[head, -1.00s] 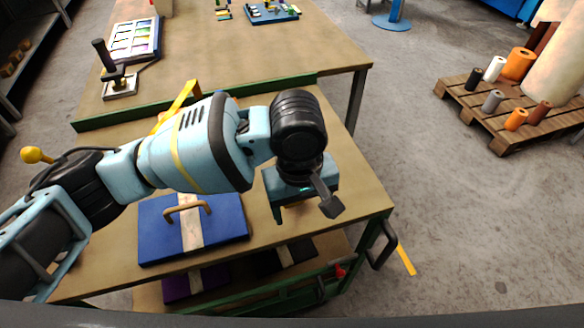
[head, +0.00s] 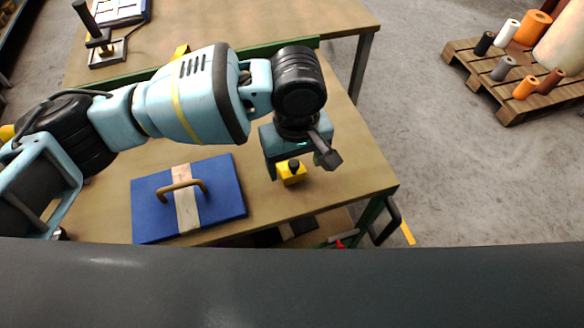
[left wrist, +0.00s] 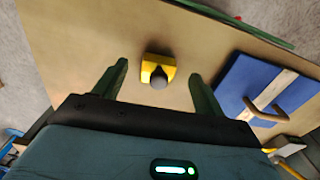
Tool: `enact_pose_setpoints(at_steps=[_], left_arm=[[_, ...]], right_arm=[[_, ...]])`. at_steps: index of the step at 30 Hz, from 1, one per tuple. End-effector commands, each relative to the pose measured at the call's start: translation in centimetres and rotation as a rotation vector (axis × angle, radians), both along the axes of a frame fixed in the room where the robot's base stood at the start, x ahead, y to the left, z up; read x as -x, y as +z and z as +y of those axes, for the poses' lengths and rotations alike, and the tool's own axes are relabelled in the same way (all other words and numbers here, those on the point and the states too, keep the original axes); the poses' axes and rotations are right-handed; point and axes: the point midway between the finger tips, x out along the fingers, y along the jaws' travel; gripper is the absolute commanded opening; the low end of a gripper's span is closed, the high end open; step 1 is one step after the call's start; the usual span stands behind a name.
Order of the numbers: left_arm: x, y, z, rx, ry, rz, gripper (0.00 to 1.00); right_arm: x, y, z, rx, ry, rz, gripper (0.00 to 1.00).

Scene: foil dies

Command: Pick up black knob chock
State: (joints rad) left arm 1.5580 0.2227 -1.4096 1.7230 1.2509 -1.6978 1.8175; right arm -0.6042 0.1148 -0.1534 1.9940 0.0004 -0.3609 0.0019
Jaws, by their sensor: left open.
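The black knob chock (head: 291,172) is a small yellow block with a black knob on top. It sits on the wooden table, just below and in front of my left gripper (head: 286,175) in the head view. In the left wrist view the chock (left wrist: 158,69) lies between the lines of the two fingers, a little beyond the tips. My left gripper (left wrist: 160,78) is open and empty there, with its green fingers spread to either side. My right gripper is not in view.
A blue board (head: 222,190) with a brown handle lies on the table left of the chock. A black-handled press (head: 100,45) stands at the back left. A pallet (head: 475,70) with several rolls is on the floor at right. Bare tabletop surrounds the chock.

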Motion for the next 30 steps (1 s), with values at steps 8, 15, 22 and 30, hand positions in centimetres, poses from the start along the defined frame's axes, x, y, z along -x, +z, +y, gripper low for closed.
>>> enact_pose_setpoints(at_steps=[8,15,22,30], left_arm=[[-0.9,-3.8,0.4,0.000,0.001,0.002,0.71],[-1.0,-4.4,0.4,-0.001,0.001,-0.002,0.71],[-1.0,-4.3,0.4,0.000,0.001,-0.001,0.54],[-1.0,-4.3,0.4,0.000,0.001,-0.001,0.21]], right_arm=[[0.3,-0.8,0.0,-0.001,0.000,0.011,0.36],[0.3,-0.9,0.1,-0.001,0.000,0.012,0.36],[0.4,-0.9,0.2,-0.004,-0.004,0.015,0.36],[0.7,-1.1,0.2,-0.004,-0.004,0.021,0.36]])
